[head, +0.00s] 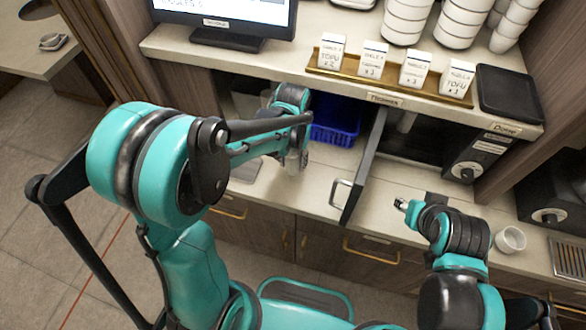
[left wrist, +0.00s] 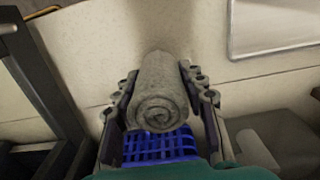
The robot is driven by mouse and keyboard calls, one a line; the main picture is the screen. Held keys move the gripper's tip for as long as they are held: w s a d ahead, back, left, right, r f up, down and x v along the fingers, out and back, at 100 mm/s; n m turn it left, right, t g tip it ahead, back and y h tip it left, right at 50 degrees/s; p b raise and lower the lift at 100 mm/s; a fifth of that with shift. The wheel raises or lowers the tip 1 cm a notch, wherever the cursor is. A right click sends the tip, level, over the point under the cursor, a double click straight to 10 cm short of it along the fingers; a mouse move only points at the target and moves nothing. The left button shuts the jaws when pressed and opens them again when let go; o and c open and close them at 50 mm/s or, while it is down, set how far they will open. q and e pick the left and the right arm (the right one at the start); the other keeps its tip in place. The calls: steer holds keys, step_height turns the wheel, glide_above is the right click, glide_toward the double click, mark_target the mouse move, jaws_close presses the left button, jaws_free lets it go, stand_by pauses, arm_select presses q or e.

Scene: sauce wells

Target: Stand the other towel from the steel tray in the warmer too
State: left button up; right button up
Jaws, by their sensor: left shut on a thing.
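My left gripper (head: 293,160) is shut on a grey rolled towel (left wrist: 158,95), whose spiral end shows between the fingers in the left wrist view. In the head view the gripper mostly hides the towel. The steel tray (left wrist: 275,28) lies to one side, its visible part bare; in the head view a bit of it (head: 246,171) shows left of the gripper. The warmer (head: 465,160) is the dark box at right with a knob; its door (head: 364,168) stands open toward me. A pale upright shape (head: 406,121) shows inside, perhaps a towel. My right gripper (head: 402,205) is empty before the warmer.
A blue basket (head: 335,122) stands behind the left gripper, under the shelf. The open door stands between the left gripper and the warmer's opening. A white cup (head: 510,239) is at right on the counter. Labelled cartons (head: 372,60) and stacked bowls (head: 405,20) stand on the shelf.

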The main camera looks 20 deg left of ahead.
mark_target(293, 168)
arm_select(q)
steer(key=shift+w+f, duration=0.1)
steer(key=shift+f, duration=0.4)
step_height(293, 168, down, 3)
steer(key=shift+b, duration=0.65)
steer(key=shift+f, duration=0.15)
steer(key=o, duration=1.2)
steer(key=shift+c, duration=0.2)
